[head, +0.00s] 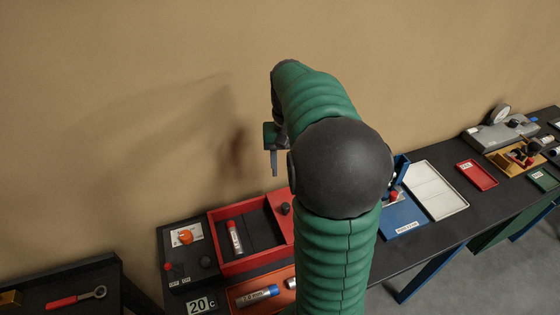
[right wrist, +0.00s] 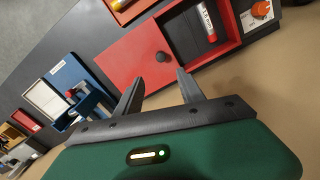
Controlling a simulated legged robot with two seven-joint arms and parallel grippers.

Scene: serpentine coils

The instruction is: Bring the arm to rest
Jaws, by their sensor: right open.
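My right arm (head: 338,240), green and ribbed with a dark round joint, rises through the middle of the head view and bends over at the top. My right gripper (head: 274,170) hangs there, fingers down, above the bench and in front of the tan wall. In the right wrist view my right gripper (right wrist: 158,90) shows two dark fingers spread apart with nothing between them. It is open and empty. My left gripper is not in view.
Below is a red box (head: 228,268) holding a red-and-white tube (head: 235,237); its red lid with a dark knob (right wrist: 162,57) is beside the opening. A control panel (head: 186,262), blue fixture (head: 404,214), white tray (head: 436,190) and red tray (head: 477,175) share the dark bench.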

